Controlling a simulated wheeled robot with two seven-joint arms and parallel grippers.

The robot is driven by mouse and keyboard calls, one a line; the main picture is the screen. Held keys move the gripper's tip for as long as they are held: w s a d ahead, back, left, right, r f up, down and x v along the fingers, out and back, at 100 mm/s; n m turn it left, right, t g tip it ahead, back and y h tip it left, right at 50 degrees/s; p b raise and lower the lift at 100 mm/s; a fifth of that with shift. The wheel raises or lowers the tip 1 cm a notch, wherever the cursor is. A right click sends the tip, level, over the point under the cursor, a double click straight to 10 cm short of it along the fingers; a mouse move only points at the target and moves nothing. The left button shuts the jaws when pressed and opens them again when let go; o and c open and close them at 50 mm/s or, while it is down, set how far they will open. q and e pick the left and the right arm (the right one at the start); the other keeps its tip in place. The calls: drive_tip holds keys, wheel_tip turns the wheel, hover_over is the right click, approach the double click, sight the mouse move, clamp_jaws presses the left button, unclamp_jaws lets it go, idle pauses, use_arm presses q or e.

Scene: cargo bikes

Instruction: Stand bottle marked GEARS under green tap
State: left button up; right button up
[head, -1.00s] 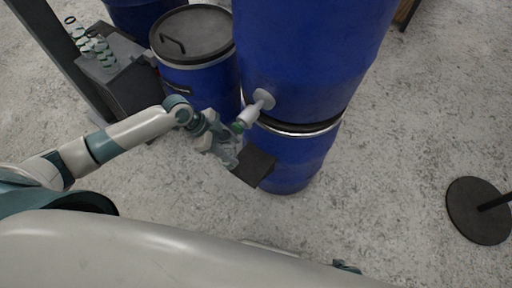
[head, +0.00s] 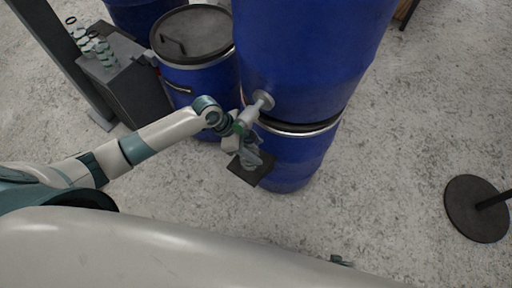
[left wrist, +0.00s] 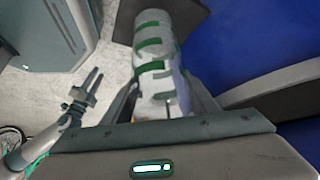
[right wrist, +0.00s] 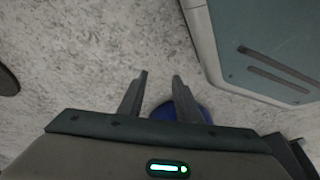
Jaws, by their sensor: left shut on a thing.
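My left gripper (left wrist: 165,102) is shut on a pale bottle (left wrist: 155,50) with green bands. Its lettering is not readable. In the head view, the bottle (head: 252,158) is over the dark plate (head: 243,172) on the front of the lower blue drum, below the tap. I cannot tell whether its base touches the plate. The pale tap (head: 256,108) sticks out from the upper blue drum; green shows at its lower end, partly hidden by my left gripper (head: 243,148). My right gripper (right wrist: 157,95) is open and empty over the floor; it also shows in the left wrist view (left wrist: 88,90).
A blue drum with a grey lid (head: 195,32) stands left of the tap drums (head: 300,60). A grey cabinet (head: 128,80) with several small green-and-white items is further left. A round black post base (head: 475,208) stands on the right. The floor between is clear.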

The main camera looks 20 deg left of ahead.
use_arm(q)
drive_tip(key=shift+f, duration=0.3)
drive_tip(key=shift+d+f, duration=0.1)
drive_tip(key=o, duration=0.8)
drive_tip(key=shift+c, duration=0.2)
drive_tip(key=v, duration=1.2)
